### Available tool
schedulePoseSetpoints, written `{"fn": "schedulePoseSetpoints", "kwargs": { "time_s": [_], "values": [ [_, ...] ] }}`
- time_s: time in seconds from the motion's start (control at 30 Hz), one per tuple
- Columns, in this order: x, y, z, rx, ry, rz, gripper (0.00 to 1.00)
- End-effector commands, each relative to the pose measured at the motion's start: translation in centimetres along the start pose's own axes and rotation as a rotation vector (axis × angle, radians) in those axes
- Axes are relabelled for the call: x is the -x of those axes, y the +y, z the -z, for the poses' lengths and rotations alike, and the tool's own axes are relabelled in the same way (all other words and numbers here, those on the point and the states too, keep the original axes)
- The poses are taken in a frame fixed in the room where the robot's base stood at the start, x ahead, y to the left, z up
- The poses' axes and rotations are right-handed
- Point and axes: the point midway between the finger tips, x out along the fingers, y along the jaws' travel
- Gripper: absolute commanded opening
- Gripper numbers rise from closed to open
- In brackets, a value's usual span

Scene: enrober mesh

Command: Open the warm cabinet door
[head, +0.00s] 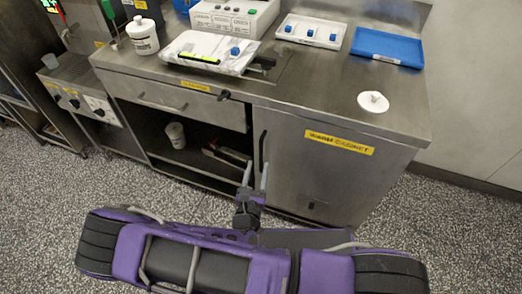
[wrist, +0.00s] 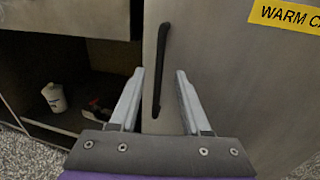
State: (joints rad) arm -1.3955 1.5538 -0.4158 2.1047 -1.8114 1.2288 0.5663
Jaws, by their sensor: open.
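The warm cabinet door (head: 325,175) is a grey metal panel with a yellow "WARM CABINET" label (head: 339,143), on the right of the counter front. It looks shut. Its dark vertical handle (head: 262,147) runs along the door's left edge; in the wrist view the handle (wrist: 161,70) rises from between my fingers. My gripper (head: 255,174) is open, pointing at the door's left edge. In the wrist view my gripper (wrist: 160,78) has one finger on each side of the handle's lower part. I cannot tell whether either finger touches it.
Left of the door is an open shelf bay with a white container (head: 175,135) and a dark red-marked item (head: 226,153). A drawer (head: 180,98) sits above it. The counter top (head: 310,85) holds trays, a control box and a white lid. Speckled floor (head: 190,195) lies in front.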

Motion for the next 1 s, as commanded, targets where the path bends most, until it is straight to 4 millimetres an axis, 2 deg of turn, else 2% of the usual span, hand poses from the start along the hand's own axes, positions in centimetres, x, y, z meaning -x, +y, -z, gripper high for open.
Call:
{"fn": "schedulePoseSetpoints", "kwargs": {
  "time_s": [0.03, 0.2, 0.4, 0.8, 1.0],
  "values": [
    [-1.2, -0.1, 0.1, 0.0, -0.001, 0.002, 0.47],
    [-4.5, -0.1, 0.1, 0.001, -0.001, 0.001, 0.47],
    [-7.0, 0.0, 0.1, 0.0, 0.0, 0.001, 0.47],
    [-7.7, 0.0, 0.0, 0.001, 0.001, 0.0, 0.47],
    [-7.7, 0.0, 0.0, 0.001, 0.001, 0.0, 0.11]
  ]
}}
